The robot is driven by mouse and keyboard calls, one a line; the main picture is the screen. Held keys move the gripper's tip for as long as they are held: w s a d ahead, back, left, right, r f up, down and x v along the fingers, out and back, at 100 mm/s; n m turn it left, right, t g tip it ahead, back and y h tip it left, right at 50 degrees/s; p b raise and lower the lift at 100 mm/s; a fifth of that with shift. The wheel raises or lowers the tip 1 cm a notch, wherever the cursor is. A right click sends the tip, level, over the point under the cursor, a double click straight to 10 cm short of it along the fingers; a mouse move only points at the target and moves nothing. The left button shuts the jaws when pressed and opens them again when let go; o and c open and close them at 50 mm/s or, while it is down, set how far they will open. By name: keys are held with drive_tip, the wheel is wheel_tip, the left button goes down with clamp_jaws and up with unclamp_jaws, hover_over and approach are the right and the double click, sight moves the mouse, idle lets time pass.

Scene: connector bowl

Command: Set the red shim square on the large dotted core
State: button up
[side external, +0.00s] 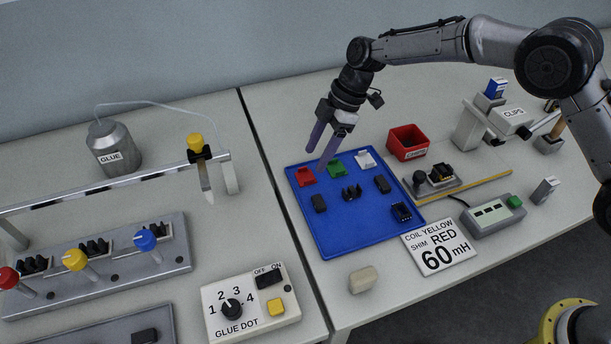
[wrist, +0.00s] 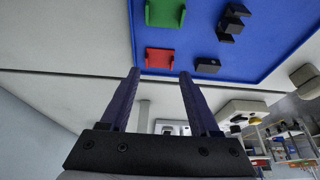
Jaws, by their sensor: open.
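The red shim (side external: 306,177) lies on the blue tray (side external: 328,238) near its left back corner. In the wrist view the red shim (wrist: 160,60) lies just beyond my fingertips, roughly centred between them. My gripper (side external: 317,159) is open and empty above that corner; its two fingers also show in the wrist view (wrist: 160,74). Dark cores lie on the tray, including one (side external: 319,203) nearest the red shim, one in the middle (side external: 352,193) and one at the right (side external: 401,212).
A green shim (side external: 336,169) and a white shim (side external: 365,159) lie beside the red one. A red bin (side external: 407,143) stands behind the tray. A sign (side external: 439,247) reads coil yellow, shim red, 60 mH. The glue station's rail (side external: 110,184) and dial box (side external: 251,304) stand left.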

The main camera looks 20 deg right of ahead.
sight(304, 178)
drive_tip(key=x, duration=0.4)
drive_tip(key=shift+a+f, duration=0.15)
drive_tip(key=shift+f, duration=0.2)
drive_tip(key=c, duration=1)
